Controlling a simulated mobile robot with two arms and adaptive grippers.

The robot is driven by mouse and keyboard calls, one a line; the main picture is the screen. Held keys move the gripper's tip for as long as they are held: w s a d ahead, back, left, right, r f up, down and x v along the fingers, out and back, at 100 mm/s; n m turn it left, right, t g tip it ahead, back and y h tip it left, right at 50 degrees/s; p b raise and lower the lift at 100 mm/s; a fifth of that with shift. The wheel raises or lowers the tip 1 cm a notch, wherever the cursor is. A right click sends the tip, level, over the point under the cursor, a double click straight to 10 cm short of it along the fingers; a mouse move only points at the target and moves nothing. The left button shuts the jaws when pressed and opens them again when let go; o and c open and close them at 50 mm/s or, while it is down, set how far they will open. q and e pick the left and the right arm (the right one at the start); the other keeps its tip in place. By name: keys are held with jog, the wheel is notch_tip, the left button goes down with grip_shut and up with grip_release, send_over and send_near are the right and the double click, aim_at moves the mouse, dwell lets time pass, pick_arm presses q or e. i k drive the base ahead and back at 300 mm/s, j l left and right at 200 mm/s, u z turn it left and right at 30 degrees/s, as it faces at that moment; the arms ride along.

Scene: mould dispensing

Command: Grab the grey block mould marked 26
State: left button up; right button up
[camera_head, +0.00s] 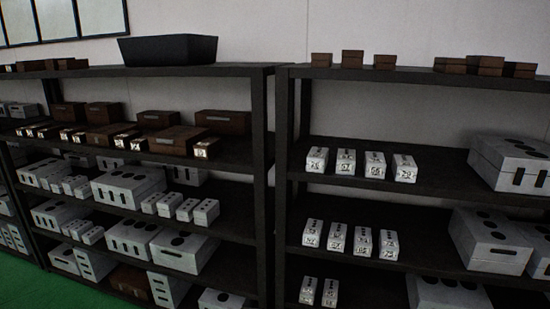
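Several small grey block moulds with number labels stand in rows on the right-hand rack. The upper row has a mould at its left end (317,160), two in its middle (346,161) (375,164), and one at its right end (404,167). The row below runs from a left mould (311,232) to a right one (388,244). Two more, a left (308,290) and a right (330,292), stand at the bottom edge. The digits are too small to read surely, so I cannot tell which is marked 26. Neither gripper is in view.
Large grey moulds (512,163) (490,240) stand at the right of these shelves. A left rack holds brown moulds (227,122) and more grey ones (129,187). A dark post (281,180) divides the racks. A black bin (168,49) sits on top. Green floor (45,291) shows lower left.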

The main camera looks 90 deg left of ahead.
aim_at(317, 160)
jog(key=u, duration=2.3)
